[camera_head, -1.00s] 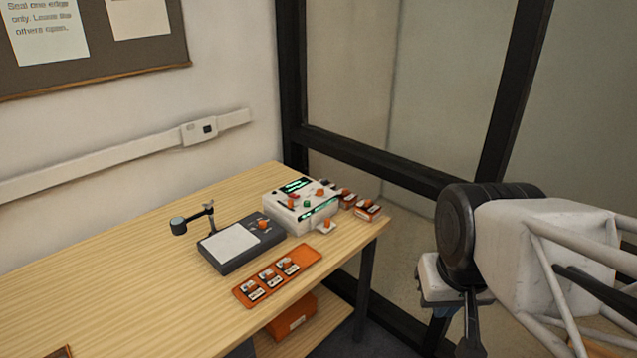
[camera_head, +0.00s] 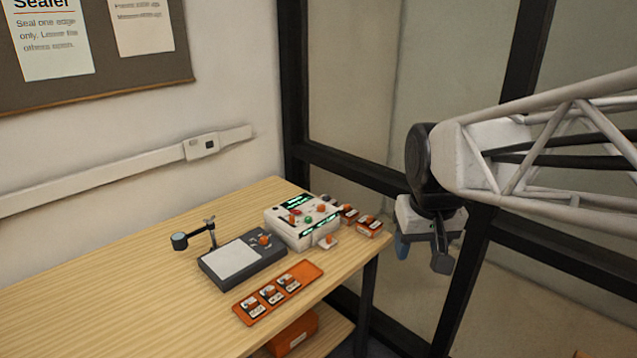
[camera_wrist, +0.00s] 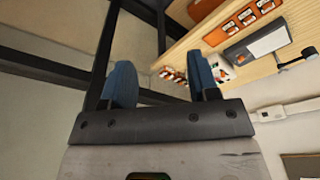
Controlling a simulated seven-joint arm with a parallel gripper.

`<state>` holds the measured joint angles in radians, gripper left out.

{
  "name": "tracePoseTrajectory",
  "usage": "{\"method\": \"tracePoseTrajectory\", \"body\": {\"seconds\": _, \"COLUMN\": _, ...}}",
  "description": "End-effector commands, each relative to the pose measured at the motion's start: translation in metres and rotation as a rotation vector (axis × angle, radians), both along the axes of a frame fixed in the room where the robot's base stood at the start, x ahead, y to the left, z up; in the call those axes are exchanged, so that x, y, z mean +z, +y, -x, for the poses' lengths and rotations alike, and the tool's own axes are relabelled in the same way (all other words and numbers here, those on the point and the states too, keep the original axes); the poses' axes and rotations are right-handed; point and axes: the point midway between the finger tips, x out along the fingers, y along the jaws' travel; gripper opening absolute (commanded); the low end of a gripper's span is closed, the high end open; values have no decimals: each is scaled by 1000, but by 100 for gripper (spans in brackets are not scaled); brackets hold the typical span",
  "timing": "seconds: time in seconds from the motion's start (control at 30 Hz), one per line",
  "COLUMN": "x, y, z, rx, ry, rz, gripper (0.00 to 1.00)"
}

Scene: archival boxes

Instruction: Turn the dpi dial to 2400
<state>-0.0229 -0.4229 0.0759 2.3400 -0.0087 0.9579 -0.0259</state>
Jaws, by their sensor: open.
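A white device (camera_head: 290,235) with green lit displays, an orange knob and coloured buttons stands near the right end of the table. The dial markings are too small to read, so I cannot tell which knob is the dpi dial. My gripper (camera_head: 423,255) is open and empty, hanging in the air right of the table, apart from both devices. In the wrist view my gripper (camera_wrist: 162,80) shows two blue fingers spread apart, with the table beyond.
An orange tray (camera_head: 312,268) with several small labelled pieces lies at the table's front. More orange pieces (camera_head: 368,226) sit right of the white device. A small lamp-like stand (camera_head: 210,232) is at the left. A black-framed glass wall (camera_head: 350,170) stands behind. The table's left is clear.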

Motion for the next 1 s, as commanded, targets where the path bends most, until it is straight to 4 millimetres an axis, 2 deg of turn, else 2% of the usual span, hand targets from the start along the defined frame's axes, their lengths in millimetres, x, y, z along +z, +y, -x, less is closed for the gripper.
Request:
{"method": "tracePoseTrajectory", "body": {"seconds": 0.03, "x": 2, "y": 2, "z": -13, "rx": 7, "ry": 6, "rz": 1, "gripper": 55}}
{"method": "tracePoseTrajectory", "body": {"seconds": 0.47, "x": 12, "y": 18, "z": -117, "rx": 67, "ry": 39, "rz": 7, "gripper": 55}}
{"method": "tracePoseTrajectory", "body": {"seconds": 1.0, "x": -4, "y": 46, "z": -248, "rx": 142, "ry": 81, "rz": 13, "gripper": 55}}
